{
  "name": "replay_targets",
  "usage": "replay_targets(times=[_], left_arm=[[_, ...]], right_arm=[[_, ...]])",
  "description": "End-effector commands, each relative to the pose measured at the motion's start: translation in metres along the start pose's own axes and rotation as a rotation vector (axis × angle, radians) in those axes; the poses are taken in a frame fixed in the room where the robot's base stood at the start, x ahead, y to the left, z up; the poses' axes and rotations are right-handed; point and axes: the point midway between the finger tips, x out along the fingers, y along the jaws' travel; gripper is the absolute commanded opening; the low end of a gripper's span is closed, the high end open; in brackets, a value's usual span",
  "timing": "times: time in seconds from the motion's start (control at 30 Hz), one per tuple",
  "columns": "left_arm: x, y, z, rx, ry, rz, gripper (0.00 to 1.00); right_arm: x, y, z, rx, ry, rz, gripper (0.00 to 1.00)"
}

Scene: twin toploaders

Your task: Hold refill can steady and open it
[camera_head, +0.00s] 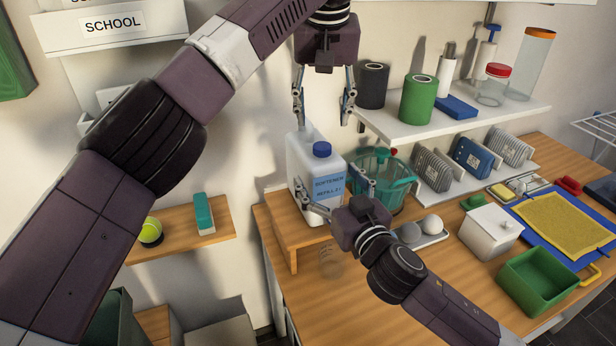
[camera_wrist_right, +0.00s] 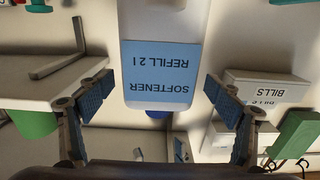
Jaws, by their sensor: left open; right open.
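The refill can (camera_head: 302,160) is a white jug with a blue screw cap (camera_head: 322,149) and a blue label reading "SOFTENER REFILL 2 l". It stands upright on a raised wooden step. My left gripper (camera_head: 322,118) is open and points down, its fingers just above the can. My right gripper (camera_head: 335,193) is open in front of the can's label side, low on the body. In the right wrist view the picture is upside down: the can (camera_wrist_right: 160,25) lies between the spread fingers (camera_wrist_right: 158,88), with clear gaps on both sides. The cap (camera_wrist_right: 158,113) shows below the label.
A teal see-through jug (camera_head: 395,190) stands close to the right of the can. A shelf (camera_head: 440,130) above it carries a black roll (camera_head: 373,86) and a green roll (camera_head: 418,99). A tray (camera_head: 432,240) with balls and a white box (camera_head: 490,232) are to the right.

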Motion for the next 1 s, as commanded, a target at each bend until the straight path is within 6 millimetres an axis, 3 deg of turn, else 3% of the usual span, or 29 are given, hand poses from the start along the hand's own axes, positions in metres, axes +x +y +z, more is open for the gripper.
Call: replay_targets(times=[0.2,0.43,0.83,1.0], left_arm=[[0.0,0.0,0.0,0.0,0.0,0.0,0.49],[0.0,0.0,0.0,0.0,0.0,0.0,0.49],[0.0,0.0,0.0,0.0,0.0,0.0,0.49],[0.0,0.0,0.0,0.0,0.0,0.0,0.49]], right_arm=[[0.034,0.0,-0.002,-0.001,0.002,0.0,0.84],[0.061,0.0,-0.001,-0.001,0.001,0.001,0.84],[0.068,0.0,-0.001,0.0,0.001,0.0,0.84],[0.068,0.0,-0.001,0.0,0.0,0.0,0.66]])
